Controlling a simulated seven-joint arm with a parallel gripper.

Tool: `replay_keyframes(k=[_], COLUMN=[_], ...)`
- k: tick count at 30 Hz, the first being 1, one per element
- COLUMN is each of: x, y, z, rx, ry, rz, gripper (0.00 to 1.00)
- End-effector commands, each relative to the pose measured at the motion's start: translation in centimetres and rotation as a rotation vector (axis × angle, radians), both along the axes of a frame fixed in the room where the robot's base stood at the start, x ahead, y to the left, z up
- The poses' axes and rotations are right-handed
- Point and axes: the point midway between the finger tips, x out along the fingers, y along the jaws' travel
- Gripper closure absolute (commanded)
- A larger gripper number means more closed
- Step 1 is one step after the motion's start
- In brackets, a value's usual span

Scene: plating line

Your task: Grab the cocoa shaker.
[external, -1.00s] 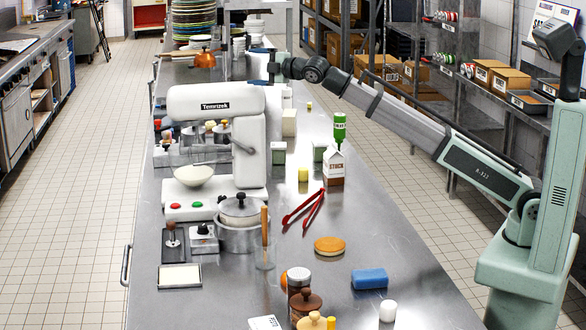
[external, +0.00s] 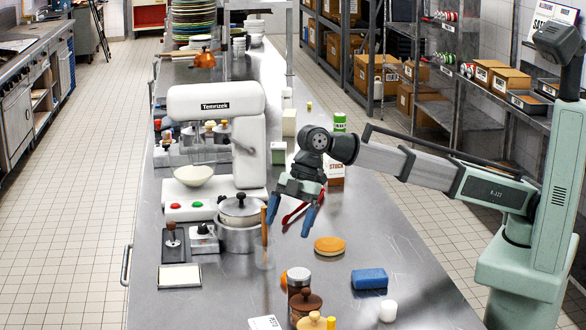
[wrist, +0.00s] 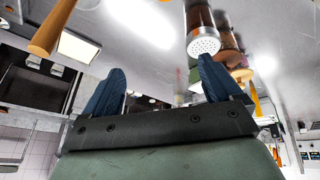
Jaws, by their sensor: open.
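The cocoa shaker (external: 299,282) is a dark brown cylinder with a silver top, upright near the front of the steel table in the external view. In the wrist view, the shaker (wrist: 203,38) shows its perforated silver lid at the top, close to the right finger's tip in the picture. My gripper (external: 290,219) is open and empty, with its blue fingers angled down above the middle of the table. It is behind the shaker and apart from it. Both blue fingers of my gripper (wrist: 160,70) show spread in the wrist view.
A brown lidded jar (external: 306,305) stands right in front of the shaker, and an orange item (external: 284,279) is beside it. A glass with a wooden handle (external: 265,250) and a pot (external: 238,235) stand left.

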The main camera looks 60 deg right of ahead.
Motion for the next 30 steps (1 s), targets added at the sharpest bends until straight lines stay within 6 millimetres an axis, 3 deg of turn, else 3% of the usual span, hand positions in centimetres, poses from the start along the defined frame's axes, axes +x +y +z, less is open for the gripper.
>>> replay_keyframes(k=[1,3,7,21,30], x=[-1.9,-3.7,-5.3,-6.0,-6.1], y=[0.6,0.9,1.3,3.9,4.5], z=[-0.5,-0.9,-1.6,-8.0,-9.4], rx=[-0.018,-0.038,-0.058,-0.06,-0.059], ry=[0.037,0.076,0.112,0.115,0.114], rz=[0.028,0.055,0.081,0.082,0.081], gripper=[0.08,0.08,0.08,0.08,0.08])
